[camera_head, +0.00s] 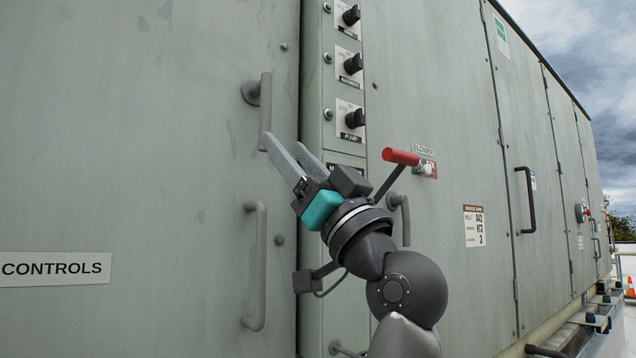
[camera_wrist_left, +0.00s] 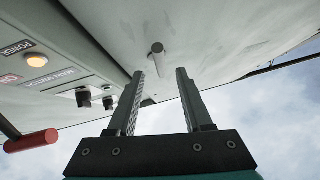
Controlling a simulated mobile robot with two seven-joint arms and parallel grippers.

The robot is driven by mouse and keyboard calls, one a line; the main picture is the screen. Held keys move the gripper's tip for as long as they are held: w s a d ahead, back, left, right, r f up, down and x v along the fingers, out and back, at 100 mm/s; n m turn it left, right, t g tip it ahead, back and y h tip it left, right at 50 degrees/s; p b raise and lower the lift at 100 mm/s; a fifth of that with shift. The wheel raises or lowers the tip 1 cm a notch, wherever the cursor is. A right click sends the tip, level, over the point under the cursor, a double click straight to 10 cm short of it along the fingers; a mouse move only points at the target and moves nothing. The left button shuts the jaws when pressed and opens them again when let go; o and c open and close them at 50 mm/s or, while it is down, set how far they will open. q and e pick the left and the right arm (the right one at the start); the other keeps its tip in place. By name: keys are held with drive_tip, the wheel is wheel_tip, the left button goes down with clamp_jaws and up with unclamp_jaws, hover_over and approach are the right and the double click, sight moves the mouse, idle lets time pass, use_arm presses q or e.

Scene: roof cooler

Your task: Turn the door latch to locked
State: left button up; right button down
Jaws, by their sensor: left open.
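A grey latch lever (camera_head: 265,105) with a round hub stands upright on the large controls door (camera_head: 130,170) in the head view. In the left wrist view the latch (camera_wrist_left: 157,60) shows as a short grey post beyond my fingertips, roughly between their lines. My left gripper (camera_head: 284,146) is open and empty, with its fingertips by the latch's lower end. One finger overlaps that end in the head view, and I see no clear grip or contact. The fingers also show in the wrist view (camera_wrist_left: 160,74). My right gripper is not in view.
A grey pull handle (camera_head: 257,265) is below the latch. A red-gripped lever (camera_head: 401,157) sticks out right of my left gripper. Black rotary knobs (camera_head: 353,64) line the narrow panel. Another door has a black handle (camera_head: 527,200).

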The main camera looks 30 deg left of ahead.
use_arm(q)
drive_tip(key=v, duration=0.7)
drive_tip(key=shift+d+f, duration=0.1)
